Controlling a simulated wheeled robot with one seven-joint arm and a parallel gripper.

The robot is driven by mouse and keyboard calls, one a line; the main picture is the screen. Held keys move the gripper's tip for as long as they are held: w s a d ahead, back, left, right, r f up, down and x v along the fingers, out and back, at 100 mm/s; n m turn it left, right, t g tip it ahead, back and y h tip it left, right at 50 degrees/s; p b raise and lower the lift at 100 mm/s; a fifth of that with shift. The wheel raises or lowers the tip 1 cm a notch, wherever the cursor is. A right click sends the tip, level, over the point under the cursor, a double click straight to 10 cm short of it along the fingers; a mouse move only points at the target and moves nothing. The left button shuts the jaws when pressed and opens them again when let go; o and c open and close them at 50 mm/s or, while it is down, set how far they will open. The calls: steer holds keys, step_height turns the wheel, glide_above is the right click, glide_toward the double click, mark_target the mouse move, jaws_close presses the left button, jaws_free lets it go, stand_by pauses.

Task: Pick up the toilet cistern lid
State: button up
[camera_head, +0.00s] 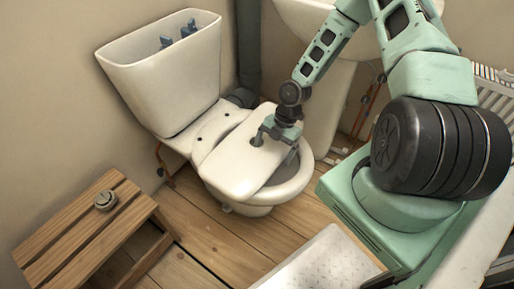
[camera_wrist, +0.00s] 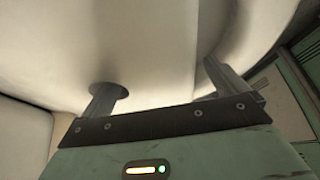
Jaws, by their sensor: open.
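The white cistern lid (camera_head: 238,165) lies flat across the toilet bowl (camera_head: 290,188), and a round hole shows near its middle. My gripper (camera_head: 274,139) is over the lid, pointing down with its fingers apart. In the wrist view, one finger of my gripper (camera_wrist: 165,88) reaches into the hole of the lid (camera_wrist: 140,45). The other finger is beyond the lid's edge, on the bowl side. I cannot tell whether either finger touches the lid. The cistern (camera_head: 175,85) stands open at the wall, with blue fittings (camera_head: 177,35) inside.
A wooden stool (camera_head: 75,235) at the lower left holds a round metal button (camera_head: 105,200). A washbasin (camera_head: 330,85) stands behind my arm, and a radiator (camera_head: 493,90) is at the right. A white patterned tray or mat (camera_head: 320,265) is at the front. Floorboards between are clear.

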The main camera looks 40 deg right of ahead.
steer(key=shift+a+f, duration=0.2)
steer(key=shift+f, duration=0.3)
steer(key=shift+r, duration=0.1)
steer(key=c, duration=2.1)
steer(key=shift+r+p, duration=1.7)
steer(key=shift+r, duration=3.35)
